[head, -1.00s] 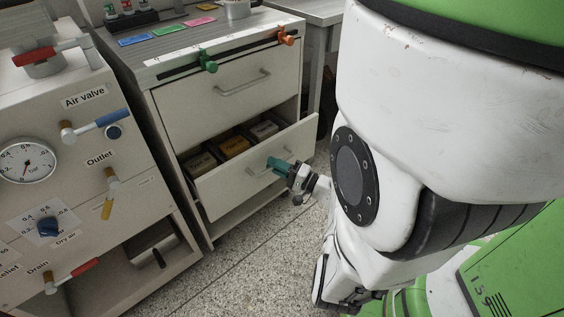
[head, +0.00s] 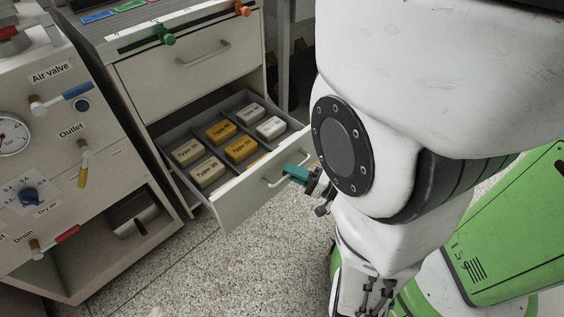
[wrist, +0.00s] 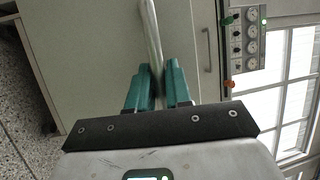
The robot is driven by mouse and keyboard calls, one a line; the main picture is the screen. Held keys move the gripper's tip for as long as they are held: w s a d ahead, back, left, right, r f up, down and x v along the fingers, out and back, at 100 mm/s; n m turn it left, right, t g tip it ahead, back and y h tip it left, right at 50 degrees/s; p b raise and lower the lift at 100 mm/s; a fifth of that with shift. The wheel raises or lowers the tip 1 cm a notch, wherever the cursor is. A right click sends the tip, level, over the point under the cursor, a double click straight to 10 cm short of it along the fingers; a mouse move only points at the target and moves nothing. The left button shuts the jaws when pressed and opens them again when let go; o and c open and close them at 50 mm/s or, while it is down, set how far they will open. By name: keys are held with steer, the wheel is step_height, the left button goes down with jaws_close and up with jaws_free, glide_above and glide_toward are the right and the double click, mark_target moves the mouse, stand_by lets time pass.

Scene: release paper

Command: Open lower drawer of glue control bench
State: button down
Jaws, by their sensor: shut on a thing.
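The glue control bench (head: 136,82) stands at the upper left of the head view. Its lower drawer (head: 240,205) is pulled well out and shows several labelled boxes (head: 208,172) in a divided tray. My gripper (head: 297,173) is at the drawer's front, with teal fingers at the right part of its bar handle (head: 275,181). In the wrist view my gripper (wrist: 158,80) has its two fingers shut on either side of the metal handle bar (wrist: 151,40). The upper drawer (head: 190,75) is closed, with its own bar handle (head: 203,54).
A panel cabinet (head: 75,170) with a gauge, valves and labels stands left of the bench. Green (head: 165,35) and orange (head: 243,8) knobs stick out at the bench top edge. Speckled floor (head: 220,270) in front of the drawer is clear.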

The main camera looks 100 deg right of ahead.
steer(key=shift+s+a+f, duration=0.1)
steer(key=shift+s+a, duration=0.45)
steer(key=shift+a, duration=0.05)
steer(key=c, duration=1.1)
jaws_free()
steer(key=shift+b+v, duration=0.3)
steer(key=shift+v, duration=3.4)
